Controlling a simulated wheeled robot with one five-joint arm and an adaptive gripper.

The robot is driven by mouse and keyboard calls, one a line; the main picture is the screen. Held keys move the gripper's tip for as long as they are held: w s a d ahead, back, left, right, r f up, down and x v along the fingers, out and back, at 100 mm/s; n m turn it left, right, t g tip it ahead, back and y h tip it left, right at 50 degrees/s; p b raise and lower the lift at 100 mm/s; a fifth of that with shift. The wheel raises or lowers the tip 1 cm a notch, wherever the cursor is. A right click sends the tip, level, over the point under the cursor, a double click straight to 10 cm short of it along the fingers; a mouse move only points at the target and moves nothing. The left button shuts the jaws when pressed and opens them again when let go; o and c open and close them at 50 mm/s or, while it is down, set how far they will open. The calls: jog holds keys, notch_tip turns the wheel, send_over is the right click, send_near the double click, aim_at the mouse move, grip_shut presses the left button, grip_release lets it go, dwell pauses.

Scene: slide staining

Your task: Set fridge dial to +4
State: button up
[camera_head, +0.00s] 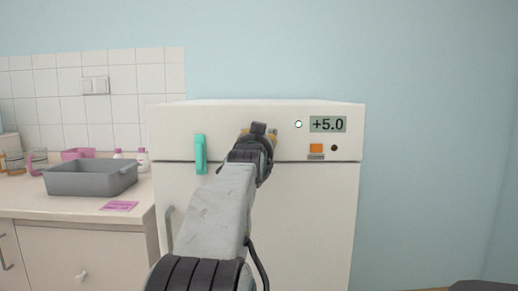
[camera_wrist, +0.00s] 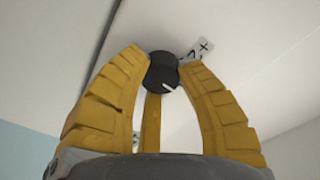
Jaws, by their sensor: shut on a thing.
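The white fridge (camera_head: 300,220) stands against the wall, and its display (camera_head: 328,124) reads +5.0. In the wrist view the black round dial (camera_wrist: 163,72) with a white pointer line sits between the yellow fingers of my gripper (camera_wrist: 160,70). The fingers are closed around the dial, and the pointer is toward the lower right. Part of a small white label (camera_wrist: 196,50) with dark marks shows beside the dial. In the head view my gripper (camera_head: 268,132) is at the upper front panel, and my arm hides the dial there.
A teal handle (camera_head: 200,154) sticks out left of my gripper. An orange switch (camera_head: 316,148) and a small dark knob (camera_head: 334,148) are under the display. A grey basin (camera_head: 90,178), small bottles and a pink sheet (camera_head: 119,206) are on the counter at left.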

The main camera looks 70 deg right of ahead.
jog(key=shift+n, duration=0.8)
jog(key=o, duration=1.2)
jog(key=shift+w, duration=0.1)
jog(key=shift+a, duration=0.1)
jog(key=v, duration=1.1)
jog(key=shift+a+f, duration=0.2)
jog(key=shift+a, duration=0.2)
